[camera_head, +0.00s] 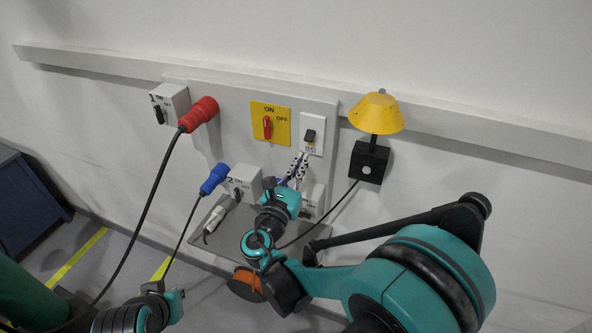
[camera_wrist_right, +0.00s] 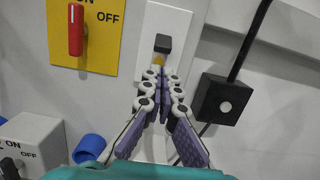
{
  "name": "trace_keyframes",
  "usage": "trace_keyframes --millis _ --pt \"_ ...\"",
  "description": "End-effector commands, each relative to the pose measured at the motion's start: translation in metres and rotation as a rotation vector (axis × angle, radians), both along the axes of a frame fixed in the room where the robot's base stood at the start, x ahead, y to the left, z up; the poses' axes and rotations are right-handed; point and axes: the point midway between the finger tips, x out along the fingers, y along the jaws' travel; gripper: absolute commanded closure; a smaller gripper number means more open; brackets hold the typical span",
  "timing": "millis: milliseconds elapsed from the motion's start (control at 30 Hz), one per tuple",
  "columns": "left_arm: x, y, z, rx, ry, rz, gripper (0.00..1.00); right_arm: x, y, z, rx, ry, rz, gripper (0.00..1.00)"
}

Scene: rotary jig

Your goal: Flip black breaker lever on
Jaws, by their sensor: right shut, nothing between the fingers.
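The black breaker lever (camera_head: 310,135) is on a white plate on the wall panel, right of the yellow switch plate. In the right wrist view the lever (camera_wrist_right: 162,43) sticks out near the top centre, with a small yellow part just below it.
The red rotary switch (camera_head: 267,127) is on the yellow plate to the left. A black box (camera_head: 369,161) with a white button and a yellow lamp (camera_head: 377,113) are to the right. White boxes with red (camera_head: 199,114) and blue (camera_head: 214,179) plugs and cables are left and below.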

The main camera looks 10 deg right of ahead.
Motion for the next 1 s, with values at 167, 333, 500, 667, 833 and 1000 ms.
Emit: trace_keyframes --millis 167,333,500,667,833,1000 --pt "0.000 0.000 0.004 0.000 0.000 0.000 1.00 0.023 -0.016 0.005 0.001 -0.001 -0.002 1.00" --pt "0.000 0.000 0.005 0.000 0.000 0.000 1.00 0.033 -0.023 0.006 0.001 -0.001 0.000 1.00" --pt "0.000 0.000 0.005 0.000 0.000 0.000 1.00 0.035 -0.024 0.006 0.001 0.000 0.001 1.00" --pt "0.000 0.000 0.005 0.000 0.000 0.000 1.00 0.035 -0.023 0.006 0.001 0.000 0.001 1.00" --pt "0.000 0.000 0.008 0.000 0.000 0.000 1.00 0.034 -0.023 0.008 0.006 0.008 0.001 1.00" --pt "0.000 0.000 0.015 0.000 0.000 0.000 1.00 0.033 -0.022 0.011 0.026 0.038 0.001 1.00"
